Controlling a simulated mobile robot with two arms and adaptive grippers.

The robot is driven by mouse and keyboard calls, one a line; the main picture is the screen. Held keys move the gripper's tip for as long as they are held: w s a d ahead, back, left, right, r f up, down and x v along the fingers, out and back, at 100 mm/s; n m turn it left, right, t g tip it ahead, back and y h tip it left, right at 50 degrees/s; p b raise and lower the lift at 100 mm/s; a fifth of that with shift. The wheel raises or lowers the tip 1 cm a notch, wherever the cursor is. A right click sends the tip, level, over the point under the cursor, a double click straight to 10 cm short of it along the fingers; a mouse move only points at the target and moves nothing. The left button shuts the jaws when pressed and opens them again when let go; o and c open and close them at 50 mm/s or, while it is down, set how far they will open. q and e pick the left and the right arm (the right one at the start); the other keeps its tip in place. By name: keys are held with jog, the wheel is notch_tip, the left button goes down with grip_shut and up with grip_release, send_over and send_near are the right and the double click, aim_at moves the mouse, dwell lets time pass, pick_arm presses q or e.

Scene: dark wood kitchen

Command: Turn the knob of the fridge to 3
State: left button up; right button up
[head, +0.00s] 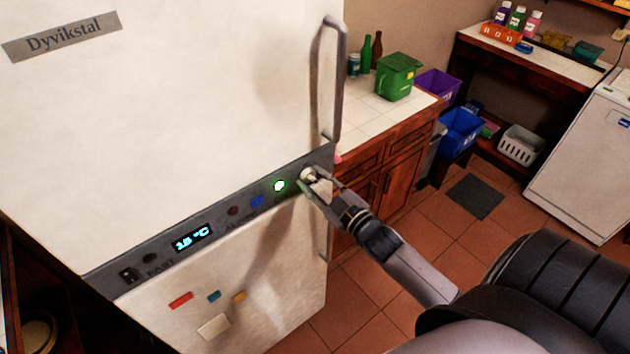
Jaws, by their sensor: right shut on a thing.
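The white fridge (190,100) fills the left of the head view, with a dark control strip (152,258) across its front. The strip has a display (193,238) reading 15 °C and a lit green light (279,186). The fridge knob (307,174) is a small pale knob at the right end of the strip. My right gripper (311,180) comes in from the lower right and is shut on the knob. Its fingers partly cover the knob, and I cannot read its setting. My left gripper is not in view.
A long handle (335,80) stands out from the upper fridge door, just above my right gripper. A tiled counter (375,107) with a green bin (399,76) stands right behind the fridge. Tiled floor (420,232) is open to the right.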

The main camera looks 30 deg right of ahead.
jog(key=shift+m, duration=0.4)
jog(key=o, duration=1.1)
jog(key=shift+s, duration=0.1)
jog(key=s+d, duration=0.1)
jog(key=s, duration=1.1)
jog(key=shift+w, duration=0.1)
